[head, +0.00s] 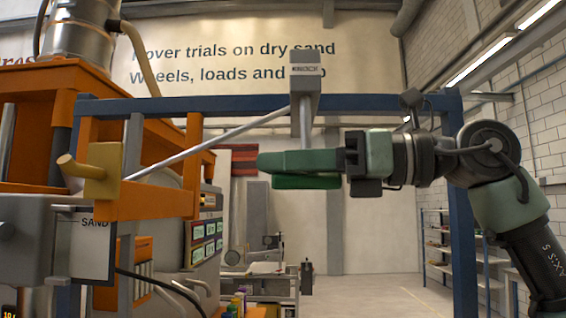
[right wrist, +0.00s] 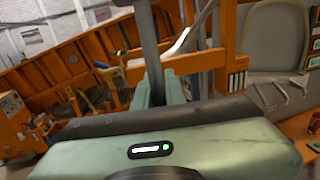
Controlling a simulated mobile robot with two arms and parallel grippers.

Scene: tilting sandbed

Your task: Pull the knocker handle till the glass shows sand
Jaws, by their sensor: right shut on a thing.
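The knocker handle (head: 306,118) is a grey upright bar hanging from a small grey labelled box (head: 305,72), whose lettering is too small to read. My right gripper (head: 290,170) comes in from the right and is shut on the bar's lower part; its green fingers hide the bar's lower end. In the right wrist view the bar (right wrist: 149,40) stands between the fingers (right wrist: 158,92). A white plate marked SAND (head: 92,240) shows at the lower left. I cannot make out a glass or any sand in it. My left gripper is not in view.
A thin grey rod (head: 205,143) slopes from the labelled box down to a yellow block (head: 103,168) on an orange frame. A blue frame (head: 195,106) spans behind, its post (head: 462,230) behind my right arm. The floor (head: 400,295) at the lower right is open.

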